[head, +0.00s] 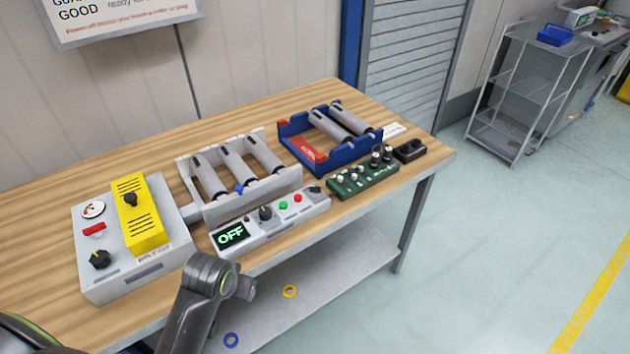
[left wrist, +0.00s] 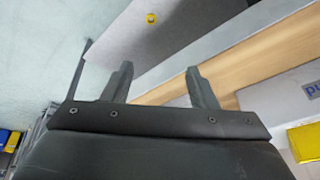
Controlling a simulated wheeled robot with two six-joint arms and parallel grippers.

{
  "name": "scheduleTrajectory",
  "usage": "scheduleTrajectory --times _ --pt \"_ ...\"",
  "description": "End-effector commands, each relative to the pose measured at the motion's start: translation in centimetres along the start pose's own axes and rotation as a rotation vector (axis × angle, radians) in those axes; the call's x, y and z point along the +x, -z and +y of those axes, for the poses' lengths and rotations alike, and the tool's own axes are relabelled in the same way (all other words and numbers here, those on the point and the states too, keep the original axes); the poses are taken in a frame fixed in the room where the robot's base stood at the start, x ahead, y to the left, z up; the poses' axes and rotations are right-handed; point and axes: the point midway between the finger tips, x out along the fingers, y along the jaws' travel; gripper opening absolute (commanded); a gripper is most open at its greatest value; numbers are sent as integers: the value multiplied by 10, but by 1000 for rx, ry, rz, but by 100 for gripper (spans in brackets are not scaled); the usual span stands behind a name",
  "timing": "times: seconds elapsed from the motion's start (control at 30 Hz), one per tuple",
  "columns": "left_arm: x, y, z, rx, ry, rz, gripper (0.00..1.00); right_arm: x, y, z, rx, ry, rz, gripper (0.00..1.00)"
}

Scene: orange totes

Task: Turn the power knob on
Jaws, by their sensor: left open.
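A grey control box (head: 290,222) stands near the table's front edge. Its display (head: 232,236) reads OFF in green. Beside the display is a dark knob (head: 265,213), then green and red buttons and another small dark control. A larger grey box (head: 135,275) at left carries a black knob (head: 100,259), and its yellow panel has another black knob (head: 131,200). I cannot tell which knob is the power knob. My left gripper (left wrist: 160,85) is open and empty in the left wrist view, near the table's edge. My left arm shows low in the head view. My right gripper is out of view.
A grey rack (head: 240,205) and a blue rack (head: 335,155) hold cylinders behind the control box. A green board (head: 362,180) with knobs sits to its right. The lower shelf (head: 335,270) holds a yellow ring (head: 290,291) and a blue ring (head: 231,340).

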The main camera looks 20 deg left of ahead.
Motion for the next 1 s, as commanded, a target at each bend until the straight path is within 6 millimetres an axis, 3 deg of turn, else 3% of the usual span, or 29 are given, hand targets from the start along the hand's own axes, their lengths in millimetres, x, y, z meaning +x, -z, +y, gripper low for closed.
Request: scheduleTrajectory --times 0.37,0.5,0.6,0.8,1.0 --pt "-27 154 46 -28 -44 27 53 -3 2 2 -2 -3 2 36" --pt "-52 215 68 -36 -54 31 53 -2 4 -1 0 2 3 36" --pt "-73 250 81 -40 -57 35 53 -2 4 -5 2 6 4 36" --pt "-105 292 98 -45 -58 38 53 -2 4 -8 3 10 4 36" --pt "-108 302 103 -48 -57 35 53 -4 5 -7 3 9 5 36"
